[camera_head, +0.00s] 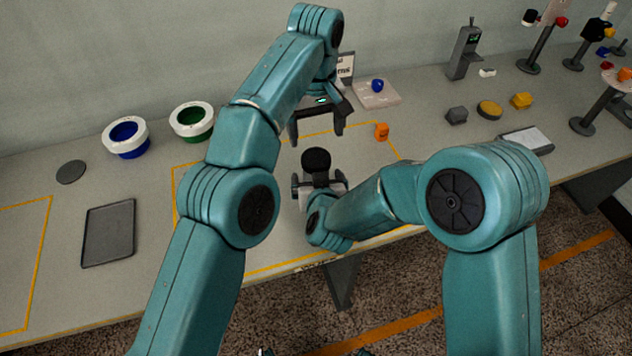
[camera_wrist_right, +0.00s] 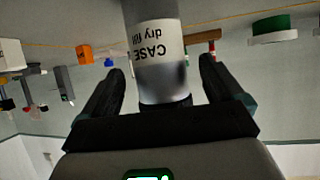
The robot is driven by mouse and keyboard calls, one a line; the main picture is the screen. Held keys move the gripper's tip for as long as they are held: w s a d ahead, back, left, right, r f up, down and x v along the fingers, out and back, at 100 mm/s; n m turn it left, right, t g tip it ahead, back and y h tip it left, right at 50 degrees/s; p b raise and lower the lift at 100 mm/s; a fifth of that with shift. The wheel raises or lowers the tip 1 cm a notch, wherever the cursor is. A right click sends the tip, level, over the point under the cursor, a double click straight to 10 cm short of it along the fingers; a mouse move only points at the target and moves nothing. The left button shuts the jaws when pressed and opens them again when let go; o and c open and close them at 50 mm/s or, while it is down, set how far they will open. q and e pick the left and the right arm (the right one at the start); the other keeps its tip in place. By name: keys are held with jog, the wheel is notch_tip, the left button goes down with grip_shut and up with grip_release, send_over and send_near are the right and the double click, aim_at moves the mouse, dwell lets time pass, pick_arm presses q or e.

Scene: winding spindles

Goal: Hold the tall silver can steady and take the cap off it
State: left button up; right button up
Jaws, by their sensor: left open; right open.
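The tall silver can (camera_head: 316,201) stands upright on the table with its rounded black cap (camera_head: 316,160) on top. In the right wrist view the can (camera_wrist_right: 158,52) appears upside down, with a pale printed label, and a dark part shows by the palm. My right gripper (camera_head: 318,184) is open around the can, one finger on each side; in the wrist view its fingers (camera_wrist_right: 161,68) have gaps to the can. My left gripper (camera_head: 316,138) is open and empty above and behind the cap, fingers pointing down. My right forearm hides the can's lower part.
An orange block (camera_head: 381,131) stands right of the can. A white tray (camera_head: 388,100) with a blue piece is behind it. Blue-lined (camera_head: 127,138) and green-lined (camera_head: 192,121) bowls and a dark flat tray (camera_head: 108,233) lie left. The table's front edge is close to the can.

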aim_at(316, 158)
pick_arm(q)
jog(key=shift+w+f, duration=0.3)
jog(key=shift+w, duration=0.1)
pick_arm(e)
jog(key=x, duration=0.3)
jog(key=shift+w+f, duration=0.15)
jog(key=shift+w, duration=0.1)
pick_arm(q)
jog(key=shift+s+r, duration=0.15)
jog(key=shift+s, duration=0.1)
pick_arm(e)
jog(key=shift+s, duration=0.2)
pick_arm(q)
jog(key=shift+w, duration=0.2)
pick_arm(e)
jog(key=shift+w, duration=0.2)
jog(key=c, duration=0.7)
pick_arm(q)
jog(key=shift+s, duration=0.1)
pick_arm(e)
jog(key=shift+s, duration=0.1)
jog(key=c, duration=1)
grip_shut()
pick_arm(q)
jog(key=m, duration=0.4)
jog(key=shift+m, duration=0.4)
jog(key=m, duration=1)
jog(key=shift+m, duration=0.4)
jog(key=m, duration=2)
jog(key=shift+f, duration=4)
